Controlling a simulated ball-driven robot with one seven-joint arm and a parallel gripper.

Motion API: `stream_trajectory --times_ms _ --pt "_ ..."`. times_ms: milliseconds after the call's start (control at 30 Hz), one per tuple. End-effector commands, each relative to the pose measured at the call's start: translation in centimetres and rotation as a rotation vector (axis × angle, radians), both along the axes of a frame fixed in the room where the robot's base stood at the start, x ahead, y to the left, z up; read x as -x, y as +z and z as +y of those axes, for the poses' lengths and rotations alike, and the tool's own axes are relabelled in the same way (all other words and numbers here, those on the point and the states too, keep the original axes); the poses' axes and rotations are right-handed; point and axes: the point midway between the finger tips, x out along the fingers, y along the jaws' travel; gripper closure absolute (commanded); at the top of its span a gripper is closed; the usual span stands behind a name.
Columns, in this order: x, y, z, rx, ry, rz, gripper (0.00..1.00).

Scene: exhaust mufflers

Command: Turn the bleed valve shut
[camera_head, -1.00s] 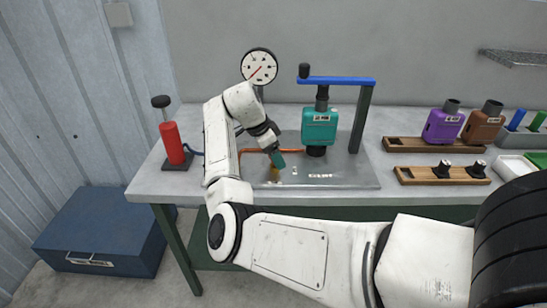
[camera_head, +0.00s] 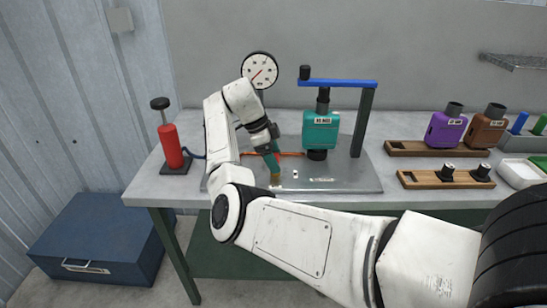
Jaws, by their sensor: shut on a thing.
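The bleed valve (camera_head: 275,180) is a small brass-coloured piece low on the grey metal plate of the test stand, left of the teal muffler. My gripper (camera_head: 274,170) reaches down onto it from above and is shut on it. The fingers hide the valve's upper part, so its handle angle cannot be read. A round white gauge (camera_head: 260,70) with a red needle stands behind my wrist. The teal muffler (camera_head: 320,130) is upright under the blue clamp bar (camera_head: 340,83) of the stand.
A red hand pump (camera_head: 171,145) stands at the table's left end, its blue hose running toward the plate. Purple (camera_head: 444,129) and brown (camera_head: 483,126) mufflers sit in a wooden rack at right. A blue chest (camera_head: 100,235) is on the floor.

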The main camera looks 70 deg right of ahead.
Motion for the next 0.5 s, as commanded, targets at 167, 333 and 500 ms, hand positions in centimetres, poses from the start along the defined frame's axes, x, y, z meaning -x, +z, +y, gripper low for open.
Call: stream_trajectory --times_ms 167,333,500 --pt "-0.15 0.11 0.02 0.002 0.0 -0.004 0.56" --pt "-0.13 0.1 0.02 0.002 0.0 -0.004 0.16" --pt "-0.07 0.06 0.01 0.001 0.001 -0.003 0.0"
